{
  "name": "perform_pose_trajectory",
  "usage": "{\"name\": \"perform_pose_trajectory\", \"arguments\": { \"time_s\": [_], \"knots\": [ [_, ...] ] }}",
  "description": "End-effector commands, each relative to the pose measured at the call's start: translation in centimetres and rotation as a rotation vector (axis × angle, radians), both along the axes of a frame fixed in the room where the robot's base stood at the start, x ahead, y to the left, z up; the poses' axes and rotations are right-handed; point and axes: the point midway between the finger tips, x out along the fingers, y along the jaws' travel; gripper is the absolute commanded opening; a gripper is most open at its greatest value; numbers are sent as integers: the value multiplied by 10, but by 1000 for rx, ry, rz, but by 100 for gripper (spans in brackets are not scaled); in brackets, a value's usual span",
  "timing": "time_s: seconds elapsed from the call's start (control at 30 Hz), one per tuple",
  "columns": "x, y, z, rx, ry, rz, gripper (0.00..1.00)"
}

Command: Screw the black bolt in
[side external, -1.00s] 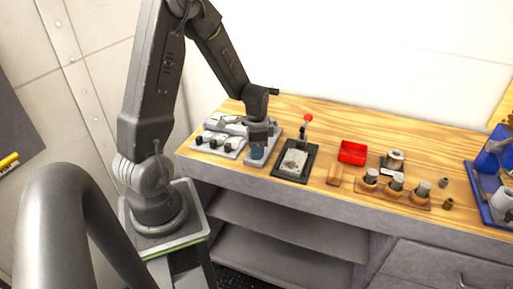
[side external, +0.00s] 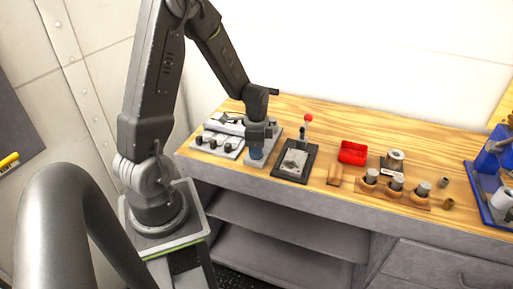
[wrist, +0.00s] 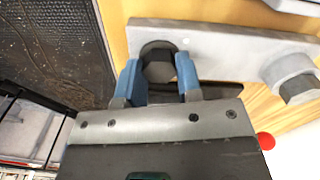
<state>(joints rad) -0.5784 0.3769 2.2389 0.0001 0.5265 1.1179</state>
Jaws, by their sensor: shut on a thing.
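The black bolt (wrist: 158,62) shows its dark hex head in the wrist view, at the left end of a grey metal plate (wrist: 215,45). My gripper (wrist: 160,77) has its two blue fingers on either side of the head and is shut on it. A silver hex bolt (wrist: 292,77) sits at the plate's other end. In the side view my gripper (side external: 257,152) points down at a grey block (side external: 262,161) on the bench. The bolt is hidden there, and its thread shows in neither view.
Left of my gripper is a grey fixture (side external: 218,145) with black knobs. Close on the right is a dark-based fixture (side external: 294,165) with a red-ball lever (side external: 308,119). A red tray (side external: 352,152), a wooden peg holder (side external: 392,193) and a blue rack (side external: 490,185) stand farther right.

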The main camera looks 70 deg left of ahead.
Motion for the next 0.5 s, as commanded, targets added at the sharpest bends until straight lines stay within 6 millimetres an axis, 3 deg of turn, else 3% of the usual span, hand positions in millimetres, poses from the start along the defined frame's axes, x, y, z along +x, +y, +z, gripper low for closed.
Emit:
{"name": "perform_pose_trajectory", "arguments": {
  "time_s": [0.27,0.5],
  "knots": [
    [1,0,1,2,-2,0,58],
    [0,0,1,0,-1,0,59]
  ]
}}
